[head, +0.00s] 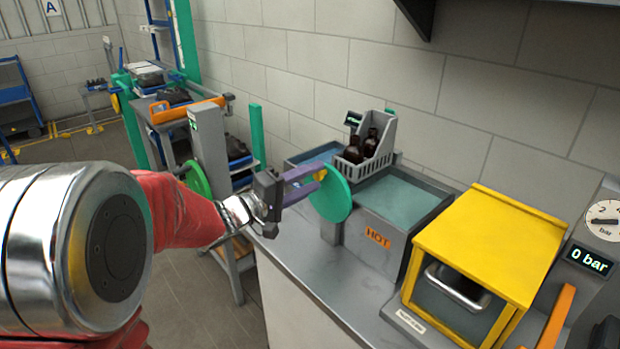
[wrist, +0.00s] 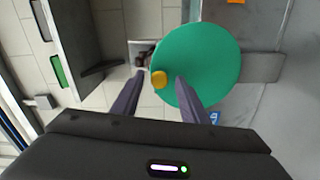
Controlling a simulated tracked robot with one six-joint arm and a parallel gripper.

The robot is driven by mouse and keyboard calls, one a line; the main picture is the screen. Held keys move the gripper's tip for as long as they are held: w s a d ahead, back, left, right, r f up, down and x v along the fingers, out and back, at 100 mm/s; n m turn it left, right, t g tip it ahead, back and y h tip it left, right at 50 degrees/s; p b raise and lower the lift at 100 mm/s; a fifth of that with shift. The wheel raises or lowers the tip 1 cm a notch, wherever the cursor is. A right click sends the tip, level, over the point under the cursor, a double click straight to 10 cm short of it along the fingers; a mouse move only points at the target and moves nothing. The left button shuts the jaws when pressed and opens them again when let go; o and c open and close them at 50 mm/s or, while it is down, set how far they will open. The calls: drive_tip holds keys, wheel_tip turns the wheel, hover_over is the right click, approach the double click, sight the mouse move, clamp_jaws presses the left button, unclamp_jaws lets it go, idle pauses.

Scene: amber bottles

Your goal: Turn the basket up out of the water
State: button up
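A grey slotted basket (head: 381,157) holding dark amber bottles (head: 353,150) stands at the back of the bench, where the left water tank (head: 306,156) meets the HOT tank (head: 408,238). Its upper part shows above the tank rims; its lower part is hidden. A green disc (head: 333,196) with a yellow knob (head: 320,174) faces my gripper in front of the tanks. In the wrist view, the knob (wrist: 158,78) lies between the fingertips of my gripper (wrist: 160,77), near the green disc (wrist: 212,60). The purple fingers are open, with a gap on each side of the knob.
A yellow-framed box (head: 490,235) and a gauge panel reading 0 bar (head: 590,262) stand at the right of the bench. A grey post (head: 207,150) with a green wheel (head: 197,180) stands left. The bench front (head: 300,250) is clear.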

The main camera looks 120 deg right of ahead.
drive_tip(key=w+a, duration=0.1)
drive_tip(key=w, duration=1.2)
drive_tip(key=shift+a, duration=0.25)
drive_tip(key=shift+w, duration=0.1)
